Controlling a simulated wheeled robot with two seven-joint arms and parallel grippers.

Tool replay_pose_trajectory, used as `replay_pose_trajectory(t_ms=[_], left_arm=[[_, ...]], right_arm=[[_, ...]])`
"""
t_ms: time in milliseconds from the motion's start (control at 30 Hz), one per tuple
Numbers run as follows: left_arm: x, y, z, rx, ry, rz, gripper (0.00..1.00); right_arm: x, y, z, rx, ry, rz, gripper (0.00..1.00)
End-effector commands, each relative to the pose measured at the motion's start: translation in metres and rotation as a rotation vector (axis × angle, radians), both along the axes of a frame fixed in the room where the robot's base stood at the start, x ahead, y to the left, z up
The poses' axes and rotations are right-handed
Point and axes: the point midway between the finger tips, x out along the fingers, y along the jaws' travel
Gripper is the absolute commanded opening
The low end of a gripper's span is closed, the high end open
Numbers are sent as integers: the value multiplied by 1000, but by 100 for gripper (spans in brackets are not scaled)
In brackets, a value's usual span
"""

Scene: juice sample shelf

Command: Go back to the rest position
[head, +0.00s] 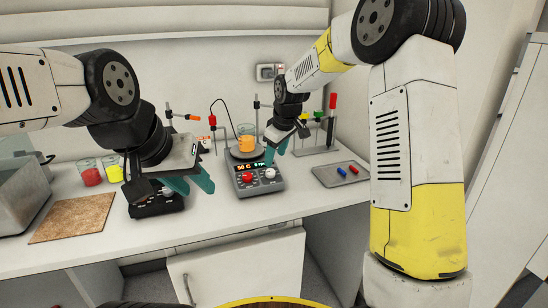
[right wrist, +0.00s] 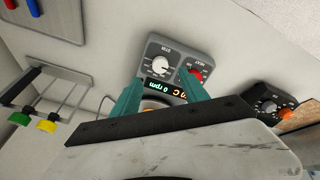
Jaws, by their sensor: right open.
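My right gripper (head: 275,150) is beside the beaker of orange liquid (head: 246,138), which stands on the hotplate stirrer (head: 258,180). In the right wrist view the teal fingers of my right gripper (right wrist: 160,78) are apart with nothing clearly held between them. The stirrer's knobs and display (right wrist: 167,88) show beyond and between them. My left gripper (head: 194,186) hangs over a black device (head: 155,206) at the left. Its teal fingers are seen at a slant, and their gap is unclear. No object shows in it.
Beakers of red liquid (head: 91,175) and yellow liquid (head: 113,170) stand behind a cork mat (head: 72,218). A grey bin (head: 25,195) is at the far left. A tray (head: 341,174) with red and blue pieces lies at right, near a rack (head: 315,150) with coloured handles.

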Motion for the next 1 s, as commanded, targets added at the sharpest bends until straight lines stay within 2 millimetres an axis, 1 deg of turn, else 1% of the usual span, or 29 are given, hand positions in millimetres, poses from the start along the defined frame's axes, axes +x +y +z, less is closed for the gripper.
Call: replay_pose_trajectory(t_ms=[167,267,367,433,467,500,567,600,667,700,767,800,833,867,900,1000], left_arm=[[0,0,0,0,0,0,36],[0,0,0,0,0,0,36],[0,0,0,0,0,0,36],[0,0,0,0,0,0,36],[0,0,0,0,0,0,36],[0,0,0,0,0,0,36],[0,0,0,0,0,0,36],[0,0,0,0,0,0,36],[0,0,0,0,0,0,36],[0,0,0,0,0,0,36],[0,0,0,0,0,0,36],[0,0,0,0,0,0,36],[0,0,0,0,0,0,36],[0,0,0,0,0,0,36],[0,0,0,0,0,0,36],[0,0,0,0,0,0,36]], right_arm=[[0,0,0,0,0,0,52],[-3,-2,3,2,-1,-8,52],[-15,-13,20,15,-7,-45,52],[-33,-25,39,33,-12,-95,52],[-42,-31,49,43,-15,-121,52],[-57,-40,61,57,-19,-158,52],[-81,-53,79,83,-25,-218,52],[-98,-61,88,100,-27,-258,52],[-124,-73,101,126,-29,-318,52],[-141,-81,108,147,-31,-359,52],[-168,-91,116,177,-34,-419,52],[-186,-97,120,197,-35,-457,52],[-199,-101,122,214,-36,-486,52],[-212,-105,124,231,-37,-515,52],[-229,-110,125,253,-39,-552,52],[-269,-119,124,308,-39,-640,52]])
